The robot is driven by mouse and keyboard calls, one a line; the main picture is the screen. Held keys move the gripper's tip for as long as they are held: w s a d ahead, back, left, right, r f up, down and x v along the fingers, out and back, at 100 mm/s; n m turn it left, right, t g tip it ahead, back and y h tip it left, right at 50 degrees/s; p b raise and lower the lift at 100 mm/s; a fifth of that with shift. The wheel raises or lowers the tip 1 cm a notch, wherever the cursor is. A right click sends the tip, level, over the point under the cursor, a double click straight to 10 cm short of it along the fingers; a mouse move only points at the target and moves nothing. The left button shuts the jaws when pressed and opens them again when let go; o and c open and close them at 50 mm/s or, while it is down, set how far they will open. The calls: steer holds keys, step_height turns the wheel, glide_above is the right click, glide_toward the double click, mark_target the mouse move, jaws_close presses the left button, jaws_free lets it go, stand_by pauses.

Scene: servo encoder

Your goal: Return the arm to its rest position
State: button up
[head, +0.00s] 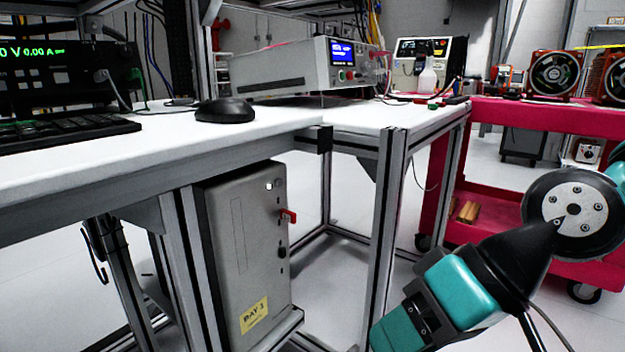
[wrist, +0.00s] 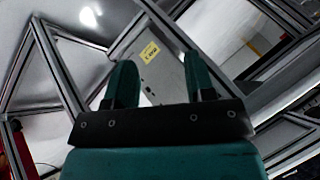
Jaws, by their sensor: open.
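My arm comes in from the right side of the head view, teal and black, hanging in front of the bench and angled down to the left. The fingertips are cut off at the bottom of the head view. In the wrist view my gripper (wrist: 158,78) is open, its two teal fingers apart with nothing between them. Beyond the fingers is the grey cabinet (wrist: 150,55) with its yellow label. In the head view this grey cabinet (head: 235,250) stands under the bench, with a red lever (head: 289,215) on its right face. The gripper is apart from it.
The white bench top (head: 240,127) carries a black mouse (head: 225,110), a keyboard (head: 60,133) and instruments. A metal bench leg (head: 383,235) stands left of my arm. A red cart (head: 500,125) stands behind my arm. Floor between the bench legs is clear.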

steer(key=s+d+r+n+h+p, duration=0.2)
steer(key=s+d+r+h+p, duration=0.1)
steer(key=s+d+r+h, duration=0.15)
step_height(320, 180, up, 36)
steer(key=p, duration=3.6)
steer(key=shift+w+d+m+g+y+p, duration=0.3)
steer(key=shift+w+d+g+y, duration=0.05)
steer(key=shift+g, duration=0.05)
